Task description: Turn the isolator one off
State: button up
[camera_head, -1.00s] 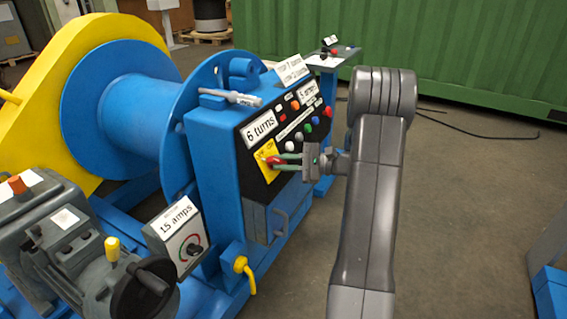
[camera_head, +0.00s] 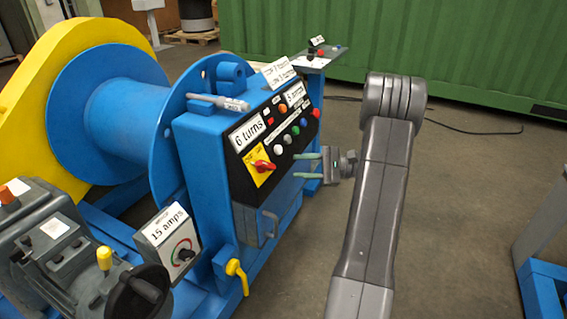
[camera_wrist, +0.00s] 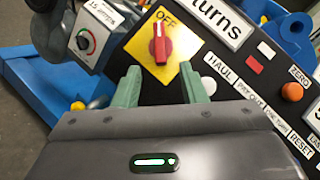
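The isolator is a red rotary knob (camera_head: 263,166) on a yellow plate (camera_head: 260,179) at the lower left of the black panel. In the wrist view the knob (camera_wrist: 160,46) has its handle upright in the picture, with the upper end beside the word OFF. Any other wording on the plate is not readable there. My gripper (camera_head: 299,166) is to the right of the knob in the head view, apart from it. Its two green fingers are open and empty. In the wrist view the fingertips (camera_wrist: 160,78) are below the knob with a gap between them.
The black panel (camera_head: 240,176) carries several coloured buttons and a "6 turns" display (camera_head: 247,135). A grey box with a handle (camera_head: 254,224) is below it. A "15 amps" dial box (camera_head: 168,240) and a yellow valve lever (camera_head: 237,270) are nearby.

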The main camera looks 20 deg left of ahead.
aim_at(272, 167)
jog(key=shift+p+v, duration=0.3)
jog(key=shift+v, duration=2.1)
jog(key=shift+a, duration=0.1)
jog(key=b+x, duration=0.3)
jog(key=x, duration=1)
jog(key=shift+s+a, duration=0.2)
jog(key=shift+a, duration=0.15)
jog(key=shift+w+d, duration=0.1)
jog(key=shift+d, duration=0.05)
jog(key=p+v, duration=0.3)
jog(key=v, duration=1)
jog(key=shift+m, duration=0.3)
jog(key=b+x, duration=0.3)
jog(key=x, duration=1)
jog(key=shift+f, duration=0.15)
jog(key=m+t+y, duration=0.1)
jog(key=m+t, duration=0.1)
jog(key=m, duration=0.1)
jog(key=shift+m+y, duration=0.3)
jog(key=shift+s+m+t+y, duration=0.15)
jog(key=shift+m+t, duration=0.4)
jog(key=shift+m, duration=0.25)
jog(key=shift+s+m+t+y, duration=0.15)
jog(key=shift+m+t, duration=0.4)
jog(key=shift+m, duration=0.25)
